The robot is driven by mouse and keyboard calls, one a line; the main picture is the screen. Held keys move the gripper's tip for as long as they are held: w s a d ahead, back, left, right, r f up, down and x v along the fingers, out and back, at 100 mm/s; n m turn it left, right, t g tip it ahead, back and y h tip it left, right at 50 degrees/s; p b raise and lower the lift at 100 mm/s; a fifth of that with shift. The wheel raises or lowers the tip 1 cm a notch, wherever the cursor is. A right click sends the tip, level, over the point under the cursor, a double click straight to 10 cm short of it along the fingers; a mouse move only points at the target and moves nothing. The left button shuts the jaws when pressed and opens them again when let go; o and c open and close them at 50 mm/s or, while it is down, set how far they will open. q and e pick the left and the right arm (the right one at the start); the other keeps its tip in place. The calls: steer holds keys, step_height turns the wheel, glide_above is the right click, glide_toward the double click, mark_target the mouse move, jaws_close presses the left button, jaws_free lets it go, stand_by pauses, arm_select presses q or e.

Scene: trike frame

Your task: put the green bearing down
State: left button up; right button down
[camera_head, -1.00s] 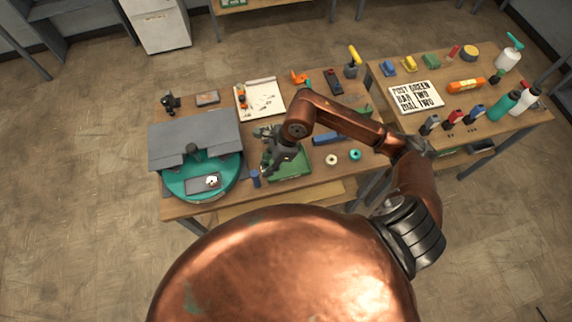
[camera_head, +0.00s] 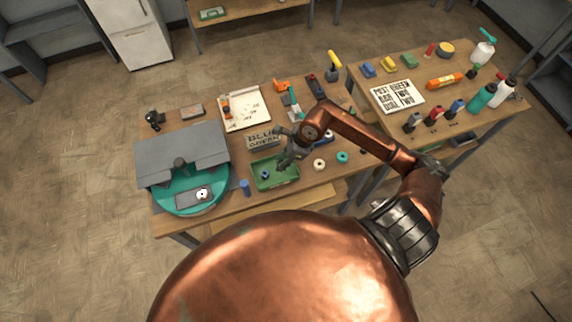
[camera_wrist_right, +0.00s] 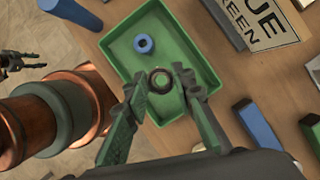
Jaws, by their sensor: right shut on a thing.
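My right gripper (camera_head: 285,161) is over the right side of the green tray (camera_head: 276,187) in the head view. In the wrist view the right gripper (camera_wrist_right: 166,88) is shut on the green bearing (camera_wrist_right: 161,72), a small ring that looks dark here. The ring shows against the floor of the tray (camera_wrist_right: 118,57); its exact height is hard to judge. A blue bearing (camera_wrist_right: 144,43) lies in the tray and also shows in the head view (camera_head: 266,174). Dark fingers at the wrist view's left edge look like my left gripper (camera_wrist_right: 14,62); their opening is unclear.

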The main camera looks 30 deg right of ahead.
steer(key=shift+w+d+f, duration=0.1)
steer(key=shift+d+f, duration=0.7)
steer(key=shift+f, duration=0.2)
steer(key=shift+d+f+p, duration=0.2)
steer(key=shift+f+p, duration=0.1)
steer(key=shift+f, duration=1.4)
steer(key=c, duration=1.6)
jaws_free()
steer(key=shift+f, duration=0.1)
steer(key=v, duration=1.2)
steer(key=shift+b, duration=0.35)
